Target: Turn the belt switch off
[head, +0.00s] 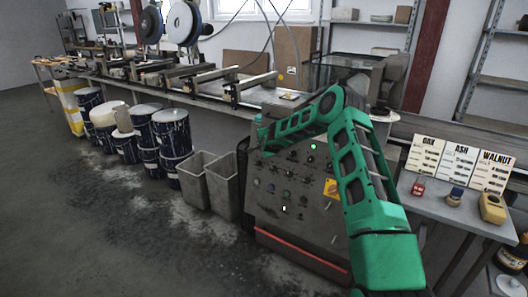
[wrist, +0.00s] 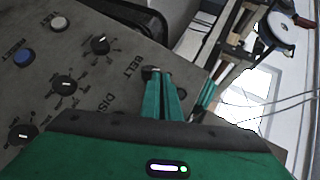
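The belt switch (wrist: 148,73) is a dark knob on the grey control panel (wrist: 95,100), beside the printed word BELT in the wrist view. Only part of it shows past my fingertips. My gripper (wrist: 161,76) has its two green fingers close together, with the tips right at this knob. I cannot tell whether they touch it, and its pointer direction is hidden. In the head view my green arm reaches over the control panel (head: 264,205); the fingertips and the belt switch cannot be made out there. A green lamp (head: 313,146) is lit on the panel.
Other dark knobs (wrist: 64,86) and a blue RESET button (wrist: 25,56) sit close by on the panel. Grey bins (head: 222,185) and several dark blue drums (head: 172,135) stand left of it. A side table (head: 450,204) with wood cards stands right.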

